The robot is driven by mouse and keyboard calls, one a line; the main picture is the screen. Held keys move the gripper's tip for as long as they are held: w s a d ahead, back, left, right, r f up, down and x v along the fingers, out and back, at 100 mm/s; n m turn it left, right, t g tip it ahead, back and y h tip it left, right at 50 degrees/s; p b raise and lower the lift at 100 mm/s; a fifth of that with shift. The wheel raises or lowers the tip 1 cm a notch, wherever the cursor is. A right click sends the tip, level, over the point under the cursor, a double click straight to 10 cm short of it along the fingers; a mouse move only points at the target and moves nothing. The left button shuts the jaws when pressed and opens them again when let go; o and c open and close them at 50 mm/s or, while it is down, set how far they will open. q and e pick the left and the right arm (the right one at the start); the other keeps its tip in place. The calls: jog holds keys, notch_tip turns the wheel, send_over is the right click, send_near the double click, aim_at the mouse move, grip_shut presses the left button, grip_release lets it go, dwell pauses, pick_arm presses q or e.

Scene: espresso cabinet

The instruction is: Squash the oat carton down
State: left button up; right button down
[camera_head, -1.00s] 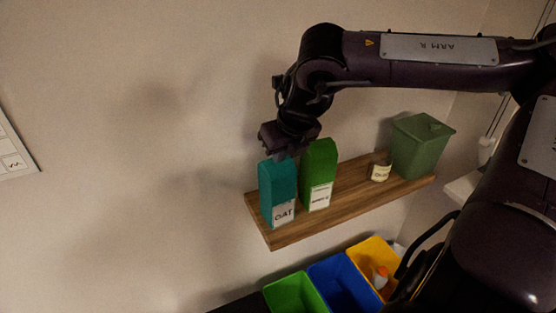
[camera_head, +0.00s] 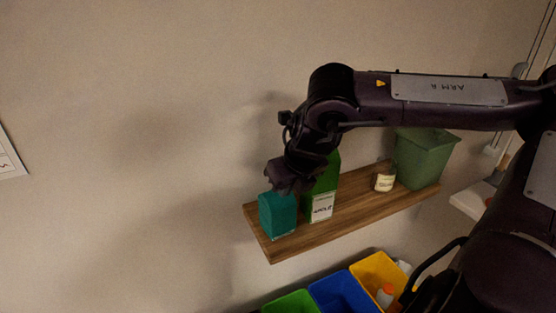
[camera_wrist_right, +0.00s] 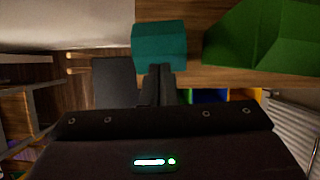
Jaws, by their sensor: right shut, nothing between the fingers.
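The teal oat carton (camera_head: 277,217) stands at the left end of the wooden shelf (camera_head: 350,213). It is now short, and its white label does not show. My right gripper (camera_head: 284,190) is shut and empty, with its fingers down at the carton's top. In the right wrist view the closed fingers (camera_wrist_right: 159,85) reach to the teal carton (camera_wrist_right: 159,45); whether they press on it cannot be told exactly. My left gripper is not in view.
A green carton labelled apple (camera_head: 322,195) stands close to the right of the oat carton. Green (camera_head: 292,303), blue (camera_head: 342,292) and yellow (camera_head: 376,270) bins are below the shelf.

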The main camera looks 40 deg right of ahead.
jog(key=shift+s+r, duration=0.1)
jog(key=shift+s, duration=0.25)
jog(key=shift+w, duration=0.1)
jog(key=b+v, duration=0.1)
jog(key=v, duration=0.6)
jog(key=shift+s+r, duration=0.2)
jog(key=shift+r, duration=0.15)
jog(key=shift+a, duration=0.15)
